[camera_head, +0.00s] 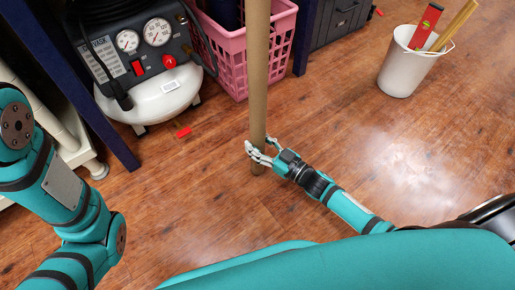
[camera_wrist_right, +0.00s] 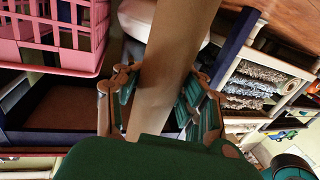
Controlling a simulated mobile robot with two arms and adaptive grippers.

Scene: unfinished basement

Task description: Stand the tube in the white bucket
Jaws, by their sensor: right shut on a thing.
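The tube (camera_head: 258,75) is a long brown cardboard cylinder, upright in the head view, with its top beyond the upper edge. My right gripper (camera_head: 260,155) is shut around it near its lower end. In the right wrist view the tube (camera_wrist_right: 160,85) runs between the two fingers of my right gripper (camera_wrist_right: 158,105). The white bucket (camera_head: 403,72) stands on the floor at the upper right, apart from the tube. It holds a red level (camera_head: 426,27) and wooden sticks (camera_head: 459,22). My left arm shows at the left, but its gripper is out of view.
A pink crate (camera_head: 230,58) stands behind the tube. An air compressor (camera_head: 150,60) with a white tank is at the upper left, and a dark blue post (camera_head: 85,95) is beside it. The wooden floor (camera_head: 350,130) between tube and bucket is clear.

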